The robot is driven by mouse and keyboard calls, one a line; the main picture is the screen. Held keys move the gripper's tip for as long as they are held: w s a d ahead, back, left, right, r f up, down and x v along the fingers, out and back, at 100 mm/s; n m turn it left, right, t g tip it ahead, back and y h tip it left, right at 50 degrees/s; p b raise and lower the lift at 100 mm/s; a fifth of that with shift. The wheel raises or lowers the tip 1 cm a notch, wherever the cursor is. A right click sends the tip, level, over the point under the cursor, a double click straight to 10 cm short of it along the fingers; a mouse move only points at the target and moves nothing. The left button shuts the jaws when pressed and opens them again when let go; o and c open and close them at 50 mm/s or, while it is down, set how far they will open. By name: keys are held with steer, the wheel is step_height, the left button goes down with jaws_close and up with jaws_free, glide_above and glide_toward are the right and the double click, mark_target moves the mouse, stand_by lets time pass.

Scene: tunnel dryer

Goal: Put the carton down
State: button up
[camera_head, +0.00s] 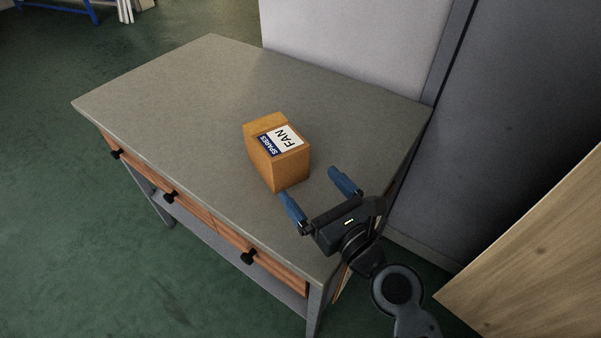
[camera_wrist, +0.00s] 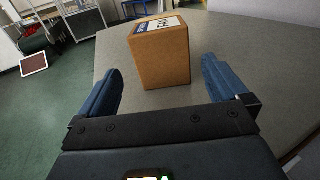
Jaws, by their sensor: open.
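The brown carton (camera_head: 272,168) stands upright on the grey table top (camera_head: 195,85), near its middle. A blue and white label on its top reads "SPARES FAN". My gripper (camera_head: 317,184) is open and empty, with its blue fingers pointing at the carton from its near right side. In the wrist view the carton (camera_wrist: 160,57) stands ahead, beyond and between the open fingertips of my gripper (camera_wrist: 161,75), apart from them. The carton's far side is hidden.
The table has wooden drawers with black knobs (camera_head: 170,196) along its front left side. A white panel (camera_head: 350,40) and a dark grey wall (camera_head: 520,110) stand behind. A wooden board (camera_head: 540,270) is at the lower right. The table top around the carton is clear.

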steer(key=shift+v, duration=2.3)
